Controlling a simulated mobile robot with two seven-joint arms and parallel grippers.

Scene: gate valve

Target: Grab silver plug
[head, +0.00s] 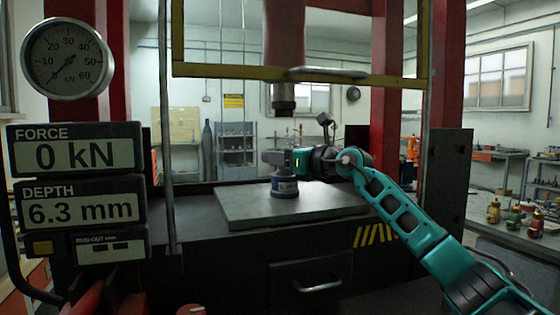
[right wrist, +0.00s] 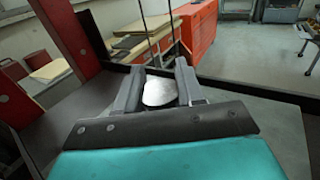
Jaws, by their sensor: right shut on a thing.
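The silver plug (right wrist: 160,92) shows in the right wrist view as a pale, round, shiny top between the two fingers of my right gripper (right wrist: 160,88). In the head view my right gripper (head: 274,158) reaches in from the right and is shut on the plug, just above a short blue cylinder (head: 285,188). The cylinder stands on a flat grey plate (head: 235,208) under the press. The fingers hide most of the plug, and I cannot tell if it sits in the cylinder. My left gripper is not in view.
The press ram (head: 284,98) hangs above the plate, behind a yellow guard frame (head: 270,73). Red posts (head: 387,90) flank it. A gauge (head: 67,59) and readouts of 0 kN and 6.3 mm (head: 77,205) stand at left. The plate is otherwise clear.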

